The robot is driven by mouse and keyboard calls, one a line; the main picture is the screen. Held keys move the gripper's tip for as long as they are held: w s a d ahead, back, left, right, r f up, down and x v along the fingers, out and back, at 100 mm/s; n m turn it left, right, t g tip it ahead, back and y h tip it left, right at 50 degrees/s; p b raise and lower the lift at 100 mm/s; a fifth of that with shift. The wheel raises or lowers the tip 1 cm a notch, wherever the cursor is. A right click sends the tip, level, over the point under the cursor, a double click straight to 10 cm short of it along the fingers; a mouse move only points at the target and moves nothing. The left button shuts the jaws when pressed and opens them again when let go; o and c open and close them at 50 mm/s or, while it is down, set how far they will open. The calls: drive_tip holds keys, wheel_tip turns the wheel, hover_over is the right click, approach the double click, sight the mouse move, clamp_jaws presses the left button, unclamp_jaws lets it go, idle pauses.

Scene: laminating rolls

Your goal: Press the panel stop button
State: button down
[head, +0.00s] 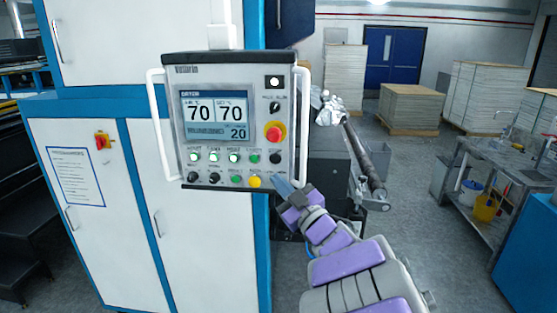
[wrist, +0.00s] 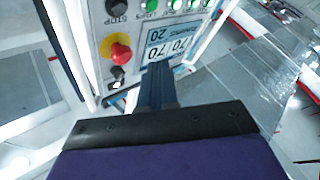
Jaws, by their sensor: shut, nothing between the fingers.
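The control panel (head: 228,120) faces me on white handles, with a screen and rows of buttons. A black button (head: 275,158) sits low on its right side, below the red emergency knob (head: 274,132). The wrist view shows this black button (wrist: 116,7) at the top edge, with a STOP label beside it, and the red knob (wrist: 118,52) on its yellow base. My gripper (head: 281,184) is at the panel's lower right corner, just below the black button in the picture. Its closed fingers (wrist: 156,85) hold nothing. I cannot tell whether they touch the panel.
A black selector (head: 275,107) is above the red knob. Green lit buttons (head: 214,157) and a yellow button (head: 254,181) are left of the black button. The right white handle (head: 303,120) stands close beside the panel. Open floor lies to the right, before stacked sheets (head: 410,107).

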sight(275, 159)
drive_tip(key=w, duration=0.3)
drive_tip(key=w+p, duration=0.1)
drive_tip(key=w, duration=0.2)
drive_tip(key=w+a+p, duration=0.1)
drive_tip(key=w, duration=0.1)
drive_tip(key=shift+w+f, duration=0.1)
drive_tip(key=shift+w, duration=0.3)
idle(1.5)
